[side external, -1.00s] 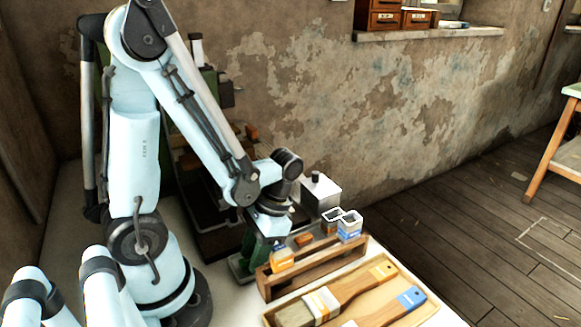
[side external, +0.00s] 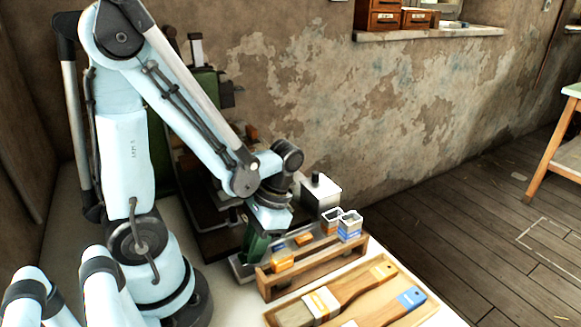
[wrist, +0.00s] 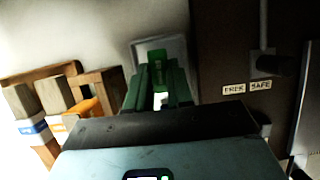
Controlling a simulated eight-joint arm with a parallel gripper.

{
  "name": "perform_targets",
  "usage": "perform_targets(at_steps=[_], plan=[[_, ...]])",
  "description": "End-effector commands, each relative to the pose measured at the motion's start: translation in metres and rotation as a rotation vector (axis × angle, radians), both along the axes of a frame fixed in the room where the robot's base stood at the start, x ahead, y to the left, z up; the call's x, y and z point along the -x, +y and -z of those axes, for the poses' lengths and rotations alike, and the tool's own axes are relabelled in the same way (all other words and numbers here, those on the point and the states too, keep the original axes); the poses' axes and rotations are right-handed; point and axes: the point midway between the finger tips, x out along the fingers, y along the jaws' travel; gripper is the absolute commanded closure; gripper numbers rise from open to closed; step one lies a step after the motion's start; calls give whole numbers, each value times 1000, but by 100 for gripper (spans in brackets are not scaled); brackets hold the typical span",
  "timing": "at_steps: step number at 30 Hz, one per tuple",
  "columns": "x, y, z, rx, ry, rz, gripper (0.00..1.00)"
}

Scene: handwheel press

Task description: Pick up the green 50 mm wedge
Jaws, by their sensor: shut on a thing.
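The green wedge (wrist: 158,61) shows in the wrist view between and just beyond the tips of my gripper (wrist: 160,85), over a grey tray (wrist: 182,50). My gripper's dark green fingers are shut on it. In the side view my gripper (side external: 256,246) points down, low over the same grey tray (side external: 243,268). There the wedge cannot be told apart from the green fingers. I cannot tell whether the wedge still touches the tray.
A wooden rack (side external: 318,262) with orange and blue-labelled pieces stands right of my gripper. A tray with paintbrushes (side external: 345,290) lies in front. A grey box (side external: 320,195) stands behind.

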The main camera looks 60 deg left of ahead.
Motion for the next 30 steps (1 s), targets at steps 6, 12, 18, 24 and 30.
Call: perform_targets(at_steps=[6,12,18,24,30], plan=[[2,-3,-27,0,2,3,100],[13,-32,-44,1,1,7,100],[23,-58,-60,0,1,8,100],[33,-83,-77,0,1,6,100],[40,-101,-88,0,1,3,100]])
